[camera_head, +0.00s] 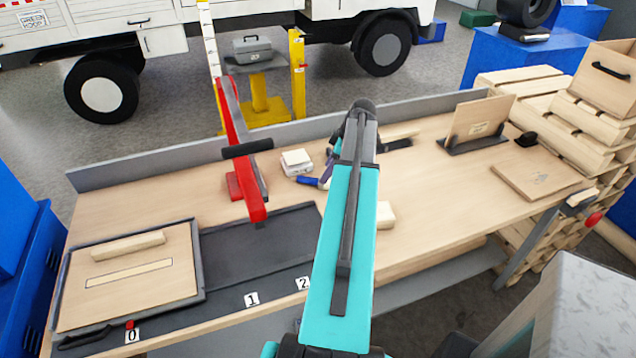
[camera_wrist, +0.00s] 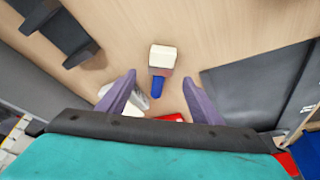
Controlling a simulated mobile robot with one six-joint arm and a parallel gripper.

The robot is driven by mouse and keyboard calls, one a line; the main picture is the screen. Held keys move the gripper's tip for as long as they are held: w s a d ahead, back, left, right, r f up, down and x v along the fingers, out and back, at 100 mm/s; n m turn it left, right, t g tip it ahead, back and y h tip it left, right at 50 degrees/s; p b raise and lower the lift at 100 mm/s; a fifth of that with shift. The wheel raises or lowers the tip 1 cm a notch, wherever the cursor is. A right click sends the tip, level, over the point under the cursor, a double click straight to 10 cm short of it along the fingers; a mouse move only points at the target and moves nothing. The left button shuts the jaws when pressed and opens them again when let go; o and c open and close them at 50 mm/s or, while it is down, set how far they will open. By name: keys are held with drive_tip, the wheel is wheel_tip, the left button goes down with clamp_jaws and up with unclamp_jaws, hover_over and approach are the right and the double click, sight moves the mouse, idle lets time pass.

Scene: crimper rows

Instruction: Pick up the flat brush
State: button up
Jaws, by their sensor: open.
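The flat brush (camera_wrist: 162,56) has pale cream bristles, a metallic band and a blue handle. It lies on the wooden bench top. In the head view its bristles (camera_head: 385,215) show right of my arm and a blue end shows left of it; my arm hides the middle. My gripper (camera_wrist: 159,79) has two purple fingers, spread apart and empty. In the wrist view the blue handle shows between them and the bristles point away beyond the tips. Whether the fingers are level with the handle, I cannot tell.
A red lever tool (camera_head: 240,160) and a white block (camera_head: 297,161) stand left of my gripper. A dark recessed tray (camera_head: 262,245) is at the front, beside a framed board (camera_head: 130,275). An upright board (camera_head: 478,122) stands at the right. Bench around the bristles is clear.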

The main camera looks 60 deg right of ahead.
drive_tip(key=shift+p+x, duration=1.3)
drive_tip(key=shift+x, duration=1.2)
drive_tip(key=shift+s, duration=0.1)
drive_tip(key=c, duration=1.2)
drive_tip(key=shift+r, duration=0.15)
drive_tip(key=shift+c, duration=0.2)
drive_tip(key=shift+r+b, duration=0.95)
drive_tip(key=shift+r, duration=0.3)
drive_tip(key=shift+s+a+r, duration=0.1)
drive_tip(key=shift+r, duration=0.2)
drive_tip(key=s+a+b, duration=0.1)
drive_tip(key=s+a, duration=0.2)
drive_tip(key=s+a+b, duration=0.2)
drive_tip(key=s+a, duration=0.1)
drive_tip(key=s, duration=0.1)
drive_tip(key=s+a+r+b, duration=0.1)
drive_tip(key=s+a, duration=0.1)
drive_tip(key=s, duration=0.1)
drive_tip(key=shift+s+a+r+b, duration=0.1)
drive_tip(key=shift+s+a+b, duration=0.2)
drive_tip(key=shift+a+b, duration=0.1)
drive_tip(key=shift+s+a+r, duration=0.2)
drive_tip(key=shift+s+a, duration=0.35)
drive_tip(key=shift+s, duration=0.2)
